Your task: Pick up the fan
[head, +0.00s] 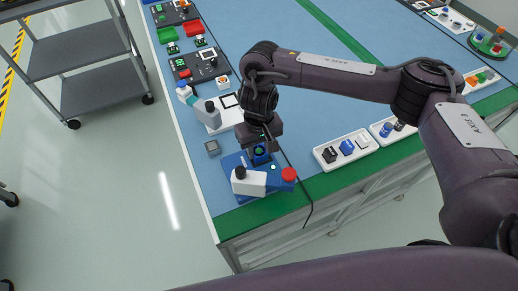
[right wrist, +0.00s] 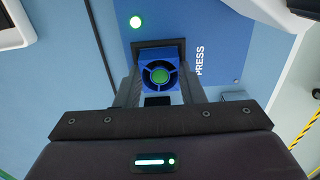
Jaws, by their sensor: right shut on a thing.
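The fan is a blue square housing with a round opening and a green hub; it shows in the right wrist view (right wrist: 160,75) between my fingers. In the head view the fan (head: 259,153) is a small blue piece under my right gripper (head: 262,146). My right gripper, also in the right wrist view (right wrist: 158,85), is shut on the fan, with a finger at each side. The fan is at the black square seat of the blue press (right wrist: 225,25); I cannot tell whether it is lifted. My left gripper is out of view.
The press (head: 233,162) has a white head and a red button (head: 288,174). A small grey block (head: 212,147) lies to its left. A white tray (head: 345,148) with several parts stands to the right. A black cable runs between. A grey cart (head: 75,55) stands on the floor.

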